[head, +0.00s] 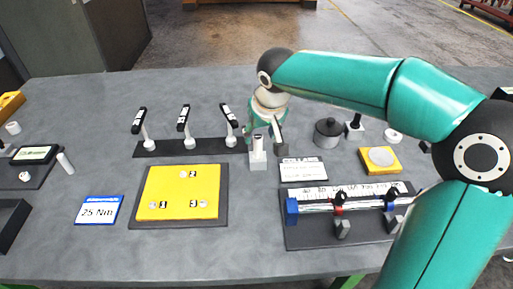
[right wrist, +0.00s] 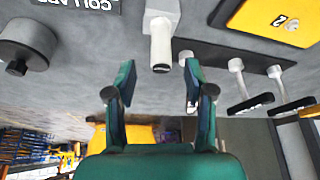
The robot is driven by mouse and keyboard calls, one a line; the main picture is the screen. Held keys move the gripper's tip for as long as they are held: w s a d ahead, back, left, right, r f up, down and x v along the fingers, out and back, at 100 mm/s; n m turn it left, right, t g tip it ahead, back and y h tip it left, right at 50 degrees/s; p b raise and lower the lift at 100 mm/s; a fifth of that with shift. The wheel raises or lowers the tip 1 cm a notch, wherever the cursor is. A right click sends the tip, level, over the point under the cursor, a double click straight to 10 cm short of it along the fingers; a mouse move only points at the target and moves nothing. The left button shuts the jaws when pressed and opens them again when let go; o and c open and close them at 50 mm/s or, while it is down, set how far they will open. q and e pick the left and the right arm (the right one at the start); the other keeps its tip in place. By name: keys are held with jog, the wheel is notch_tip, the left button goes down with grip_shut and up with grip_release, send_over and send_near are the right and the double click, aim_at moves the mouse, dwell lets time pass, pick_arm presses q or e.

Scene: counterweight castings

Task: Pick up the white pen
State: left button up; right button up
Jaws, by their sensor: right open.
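A short white upright cylinder (head: 258,145), which looks like the white pen, stands in a pale block (head: 258,163) at the middle of the table. In the right wrist view the white pen (right wrist: 160,50) points toward the camera from its block (right wrist: 162,9). My right gripper (head: 265,133) is above and around its top in the head view. In the right wrist view my right gripper (right wrist: 160,88) is open and empty, with the pen's end just beyond the fingertips, between their lines. Contact cannot be told. My left gripper is out of view.
A dark rack with several black-handled tools (head: 190,143) stands close on the left. A yellow plate (head: 180,192) lies in front of it. A collars sign (head: 303,169), a lidded grey pot (head: 327,133) and a ruler fixture (head: 345,240) are on the right. Another small white cylinder (head: 65,162) is at far left.

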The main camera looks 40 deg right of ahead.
aim_at(256, 143)
jog(key=shift+p+x, duration=0.35)
jog(key=shift+x, duration=2.95)
jog(key=shift+a, duration=0.1)
grip_shut()
jog(key=shift+r, duration=0.2)
